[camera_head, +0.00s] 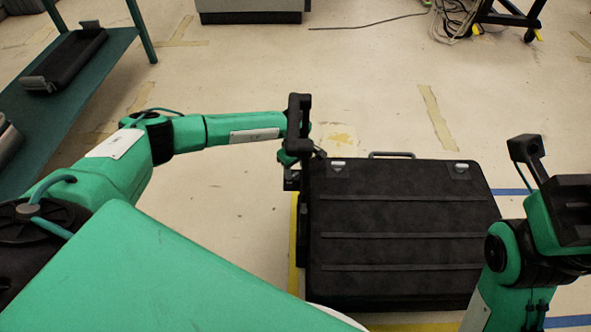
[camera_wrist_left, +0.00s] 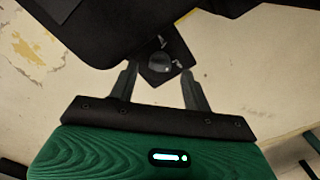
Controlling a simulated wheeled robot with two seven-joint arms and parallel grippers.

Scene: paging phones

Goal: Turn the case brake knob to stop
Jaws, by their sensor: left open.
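A black case (camera_head: 400,215) with ribbed lid lies on the floor area in the middle right of the head view. Its dark body (camera_wrist_left: 110,30) fills the top of the left wrist view. A small round grey knob (camera_wrist_left: 159,62) sits on a black plate that juts out from the case edge. My left gripper (camera_wrist_left: 158,71) is open, with one finger on each side of the knob and the knob between the tips; contact cannot be told. In the head view my left gripper (camera_head: 292,166) is at the case's left edge, partly hidden. My right gripper's fingers are hidden.
A green table (camera_head: 100,70) with a black tray (camera_head: 68,58) stands at the upper left. A grey cabinet (camera_head: 250,8) and a dark stand with loose cables (camera_head: 458,18) are at the back. The floor beyond the case is clear.

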